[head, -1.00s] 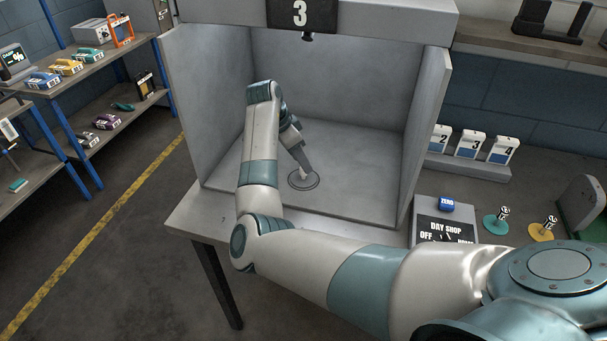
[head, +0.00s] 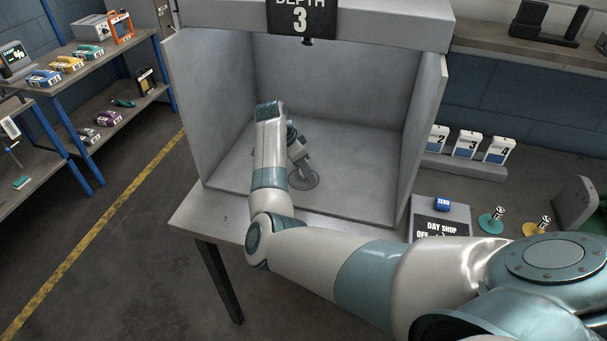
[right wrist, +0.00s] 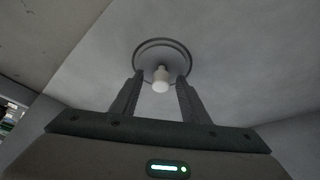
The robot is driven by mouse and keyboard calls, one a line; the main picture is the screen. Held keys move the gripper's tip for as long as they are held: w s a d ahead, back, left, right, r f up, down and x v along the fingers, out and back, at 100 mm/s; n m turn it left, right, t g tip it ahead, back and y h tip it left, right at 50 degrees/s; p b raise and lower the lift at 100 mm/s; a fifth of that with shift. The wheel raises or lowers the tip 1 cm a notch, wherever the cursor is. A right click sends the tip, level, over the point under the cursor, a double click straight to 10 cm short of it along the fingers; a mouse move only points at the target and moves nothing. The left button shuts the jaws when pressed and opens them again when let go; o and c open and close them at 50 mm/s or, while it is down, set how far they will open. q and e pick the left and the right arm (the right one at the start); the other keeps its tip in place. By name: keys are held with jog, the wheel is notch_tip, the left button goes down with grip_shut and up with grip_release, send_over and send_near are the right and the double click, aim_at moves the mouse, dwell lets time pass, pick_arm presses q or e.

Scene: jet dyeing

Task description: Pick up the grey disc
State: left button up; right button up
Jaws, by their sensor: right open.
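The grey disc (head: 303,179) lies flat on the floor of the grey booth, inside a darker ring. In the right wrist view the disc (right wrist: 149,61) shows with a pale upright knob (right wrist: 160,85) on it. My right gripper (head: 304,168) reaches down over the disc. In the right wrist view its fingers (right wrist: 160,79) are apart, one on each side of the knob, with gaps between. My right gripper is open and holds nothing. My left gripper is out of view.
The booth's side walls (head: 425,135) and back wall flank my right arm. On the bench at right are a teal disc (head: 486,223), a yellow disc (head: 530,229), a blue ZERO block (head: 442,204) and numbered cards (head: 466,145). Shelves (head: 110,75) stand at left.

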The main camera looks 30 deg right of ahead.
dwell(0.3)
grip_shut()
jog(key=shift+r, duration=0.15)
